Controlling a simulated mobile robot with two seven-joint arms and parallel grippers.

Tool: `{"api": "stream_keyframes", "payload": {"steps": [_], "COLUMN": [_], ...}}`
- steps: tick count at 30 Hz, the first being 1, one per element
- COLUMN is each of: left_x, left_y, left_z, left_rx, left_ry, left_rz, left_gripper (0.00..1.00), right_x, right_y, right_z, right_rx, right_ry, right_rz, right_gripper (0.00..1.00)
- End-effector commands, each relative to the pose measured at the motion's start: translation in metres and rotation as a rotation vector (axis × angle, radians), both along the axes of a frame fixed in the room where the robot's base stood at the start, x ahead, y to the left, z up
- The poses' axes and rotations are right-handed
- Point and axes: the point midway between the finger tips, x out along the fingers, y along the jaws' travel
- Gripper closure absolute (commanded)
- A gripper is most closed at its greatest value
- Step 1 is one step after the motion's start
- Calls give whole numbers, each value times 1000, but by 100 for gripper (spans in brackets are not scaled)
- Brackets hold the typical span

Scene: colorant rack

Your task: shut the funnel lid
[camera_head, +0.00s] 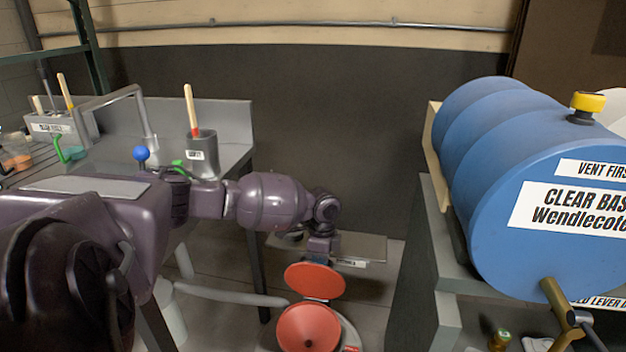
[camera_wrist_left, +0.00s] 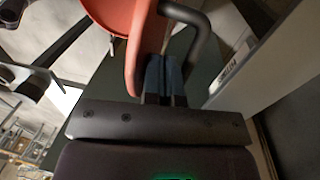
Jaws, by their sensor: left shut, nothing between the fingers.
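The red funnel (camera_head: 308,330) stands low in the lower middle of the head view. Its round red lid (camera_head: 315,281) is raised, standing up at the funnel's far side with its face toward me. My left gripper is at the back of the lid, its fingertips hidden there in the head view. In the left wrist view, the left gripper (camera_wrist_left: 165,68) is shut and empty, its fingers close beside the red lid's edge (camera_wrist_left: 138,50). I cannot tell whether they touch. A dark bent bar (camera_wrist_left: 190,22) is just beyond the fingers. My right gripper is out of view.
A blue drum (camera_head: 500,160) lies on a stand (camera_head: 408,270) at the right, with a tap lever (camera_head: 556,300) low in front. A grey bench with a canister (camera_head: 200,158) is at the left. A grey shelf (camera_head: 365,246) is behind the lid.

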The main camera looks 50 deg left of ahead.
Motion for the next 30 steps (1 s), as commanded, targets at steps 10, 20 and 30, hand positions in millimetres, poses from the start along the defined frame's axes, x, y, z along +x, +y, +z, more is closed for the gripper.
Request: {"api": "stream_keyframes", "payload": {"steps": [10,20,30], "left_x": [-28,-54,-77], "left_y": [-27,-48,-67], "left_z": [7,-11,-36], "left_rx": [161,305,446], "left_ry": [-212,-375,-538], "left_rz": [-1,0,1], "left_gripper": [100,100,100], "right_x": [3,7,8], "right_y": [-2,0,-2], "right_z": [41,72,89], "right_rx": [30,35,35], "right_ry": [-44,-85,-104], "right_rz": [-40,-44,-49], "right_gripper": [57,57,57]}}
